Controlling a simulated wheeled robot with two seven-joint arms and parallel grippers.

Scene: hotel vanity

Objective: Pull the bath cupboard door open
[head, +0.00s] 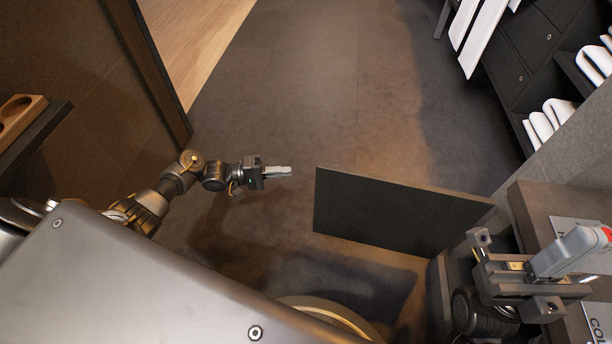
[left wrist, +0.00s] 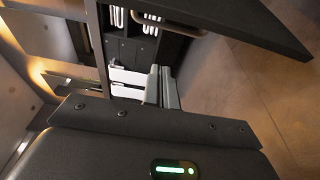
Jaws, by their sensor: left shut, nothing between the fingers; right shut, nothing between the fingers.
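The bath cupboard door (head: 385,212) is a dark flat panel that stands swung out from the cupboard at the right, over the floor. In the left wrist view the dark panel (left wrist: 245,22) crosses the top right, with a curved bronze bar handle (left wrist: 150,21) near it. My left gripper (head: 288,171) is shut and empty, left of the door's free edge with a gap between them. Its fingers also show in the left wrist view (left wrist: 162,88). My right gripper (head: 575,250) is shut and empty at the lower right, above the counter side.
Dark shelves with white rolled towels (head: 550,118) stand at the upper right. A wooden tray (head: 18,115) lies on a ledge at the far left. A dark upright post (head: 150,70) stands upper left. The floor (head: 310,75) beyond the door is clear.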

